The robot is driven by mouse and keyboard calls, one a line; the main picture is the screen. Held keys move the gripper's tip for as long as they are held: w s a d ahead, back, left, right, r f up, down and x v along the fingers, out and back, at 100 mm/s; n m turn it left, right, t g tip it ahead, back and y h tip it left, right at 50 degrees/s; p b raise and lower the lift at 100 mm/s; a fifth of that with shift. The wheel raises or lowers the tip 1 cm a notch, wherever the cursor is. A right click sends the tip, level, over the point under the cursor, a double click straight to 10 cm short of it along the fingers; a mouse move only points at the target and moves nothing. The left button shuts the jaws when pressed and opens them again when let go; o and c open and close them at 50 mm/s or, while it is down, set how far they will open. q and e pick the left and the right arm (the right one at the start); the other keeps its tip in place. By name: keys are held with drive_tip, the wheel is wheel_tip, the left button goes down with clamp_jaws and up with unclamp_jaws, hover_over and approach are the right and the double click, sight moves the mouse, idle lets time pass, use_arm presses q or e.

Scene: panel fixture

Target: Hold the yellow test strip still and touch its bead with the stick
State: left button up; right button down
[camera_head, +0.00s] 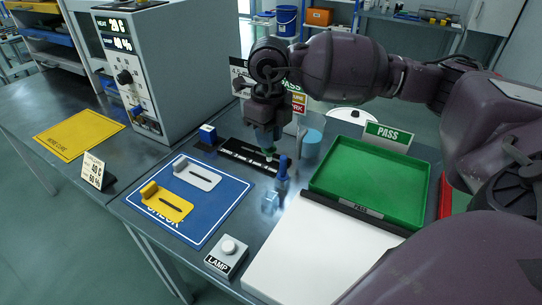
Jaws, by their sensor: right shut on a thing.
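The yellow test strip (167,202) lies on the blue check mat (208,224), with a dark slot and a raised block at its left end. No bead can be made out on it at this size. My right gripper (267,146) points down over the black strip of the bench, to the right of the mat and apart from the yellow strip. It is shut on a thin thing with a green part and a pale tip, seemingly the stick; the fingers hide most of it. My left gripper is not in view.
A grey strip (197,174) lies behind the yellow one. A blue upright piece (282,170) stands close to my right gripper. The lamp box (227,255) is in front, the green PASS tray (370,180) at right, and a grey instrument (150,70) behind left.

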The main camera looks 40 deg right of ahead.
drive_tip(key=shift+r, duration=2.35)
